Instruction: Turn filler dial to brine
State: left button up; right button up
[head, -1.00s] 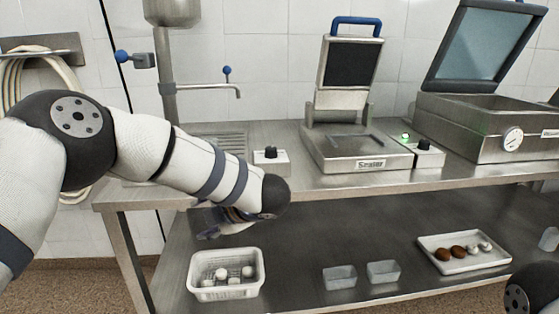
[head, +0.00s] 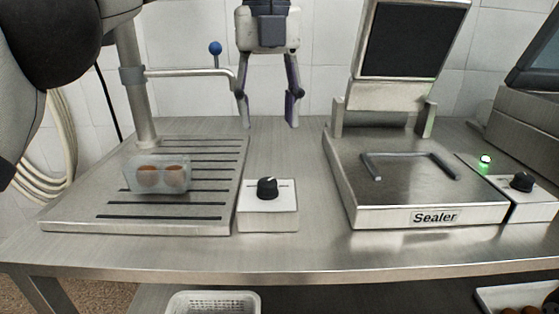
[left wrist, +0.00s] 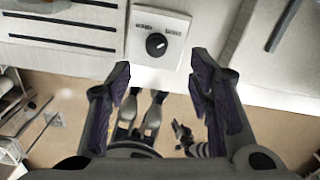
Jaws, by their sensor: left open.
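The filler dial is a black knob (head: 267,187) on a small white box (head: 268,216) beside the slotted drip tray. A light mark on the knob appears to point up and right. In the left wrist view the knob (left wrist: 156,44) is near the top centre, with two small labels above it that are too blurred to read. My left gripper (head: 268,123) is open and empty, fingers pointing down, above and behind the dial in the head view. In the left wrist view its fingertips (left wrist: 161,63) lie either side of the dial, apart from it. My right gripper is out of view.
A clear tub (head: 158,175) with two brown items sits on the drip tray (head: 200,222), under the spout (head: 190,73). Right of the dial stands the sealer (head: 350,205), lid raised. Another black knob (head: 522,182) and a green light (head: 485,159) are farther right.

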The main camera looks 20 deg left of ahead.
aim_at(267, 181)
pick_arm(q)
jog(key=f, duration=0.1)
jog(key=s+f, duration=0.1)
jog(key=f, duration=0.1)
jog(key=shift+s+f+b, duration=0.1)
jog(key=shift+s+b, duration=0.2)
notch_tip(267, 181, down, 8)
jog(key=shift+w+f+b, duration=0.15)
jog(key=shift+f+b, duration=0.05)
jog(key=shift+b, duration=0.2)
grip_shut()
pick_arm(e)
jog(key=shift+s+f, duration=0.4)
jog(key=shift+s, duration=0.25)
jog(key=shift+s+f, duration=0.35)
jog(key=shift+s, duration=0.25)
